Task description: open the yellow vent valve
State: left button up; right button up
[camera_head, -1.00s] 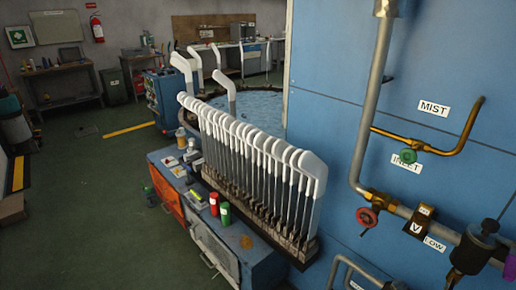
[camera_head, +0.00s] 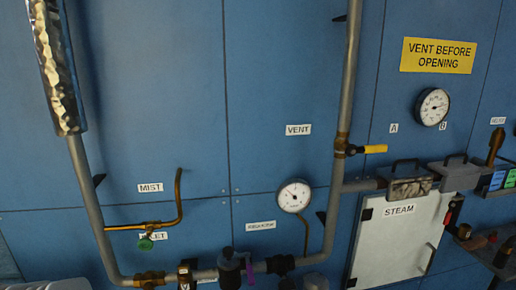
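The yellow vent valve handle (camera_head: 375,149) sticks out to the right, roughly level, from a brass fitting (camera_head: 342,145) on the vertical grey pipe (camera_head: 347,85). The handle lies across the pipe. A VENT label (camera_head: 298,130) is on the blue panel to the left of it. Neither of my grippers can be made out in this view.
A pressure gauge (camera_head: 294,196) is left of the pipe. A second gauge (camera_head: 433,107) is below the yellow VENT BEFORE OPENING sign (camera_head: 438,55). The white STEAM box (camera_head: 398,238) is below right. A green-handled MIST valve (camera_head: 146,244) is at lower left. Space around the yellow handle is clear.

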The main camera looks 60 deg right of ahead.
aim_at(350, 150)
jog(key=z, duration=2.8)
